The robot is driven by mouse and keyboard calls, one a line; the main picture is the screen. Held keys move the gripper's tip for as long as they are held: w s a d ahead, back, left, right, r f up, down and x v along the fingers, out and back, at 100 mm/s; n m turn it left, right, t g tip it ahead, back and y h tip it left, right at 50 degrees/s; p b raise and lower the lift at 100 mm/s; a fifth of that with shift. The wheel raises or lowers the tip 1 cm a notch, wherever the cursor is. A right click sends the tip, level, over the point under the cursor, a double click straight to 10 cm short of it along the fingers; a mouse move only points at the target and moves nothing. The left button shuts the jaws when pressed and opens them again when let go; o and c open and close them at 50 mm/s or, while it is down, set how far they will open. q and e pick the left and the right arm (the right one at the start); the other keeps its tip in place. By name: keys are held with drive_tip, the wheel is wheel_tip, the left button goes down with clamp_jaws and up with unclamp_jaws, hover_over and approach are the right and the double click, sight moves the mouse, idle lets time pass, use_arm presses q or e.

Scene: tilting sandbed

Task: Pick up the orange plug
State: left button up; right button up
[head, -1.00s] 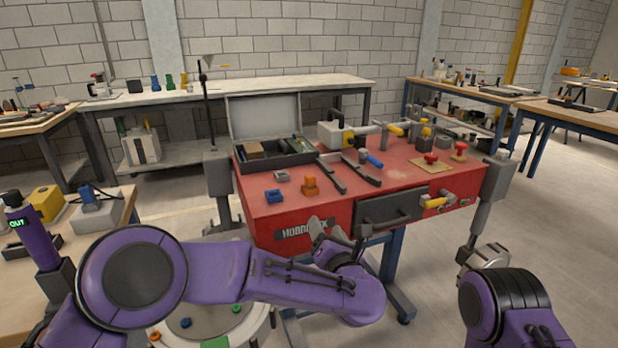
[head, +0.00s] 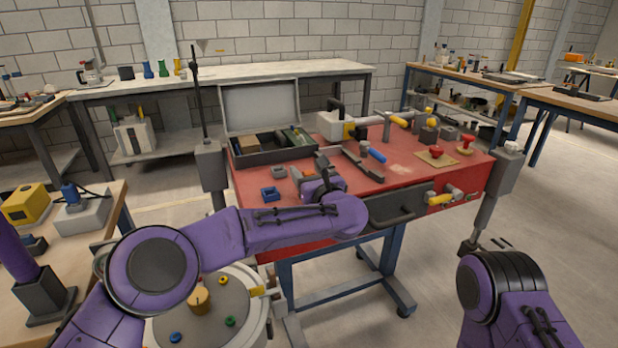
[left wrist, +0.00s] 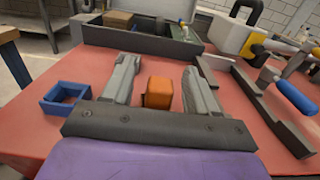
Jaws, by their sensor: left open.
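The orange plug (left wrist: 159,92) is a small block standing on the red bench top. In the left wrist view it sits between the two grey fingers of my left gripper (left wrist: 160,72), with a visible gap on each side. The fingers are open and I see no contact. In the head view my left gripper (head: 312,174) is low over the front left part of the bench and hides most of the plug. My right arm shows at the lower right, but its gripper is not in view.
Dark bars and a blue-handled tool (head: 376,155) lie to the right. An open toolbox (head: 240,158) stands behind. A drawer (head: 398,208) is in the bench front.

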sight(308, 171)
use_arm(q)
clamp_jaws()
drive_tip(key=shift+r, duration=0.35)
wheel_tip(308, 171, up, 2)
drive_tip(key=shift+r, duration=0.25)
drive_tip(key=s+r+b, duration=0.1)
drive_tip(key=s+r, duration=1)
drive_tip(key=s, duration=0.3)
drive_tip(key=shift+r, duration=0.25)
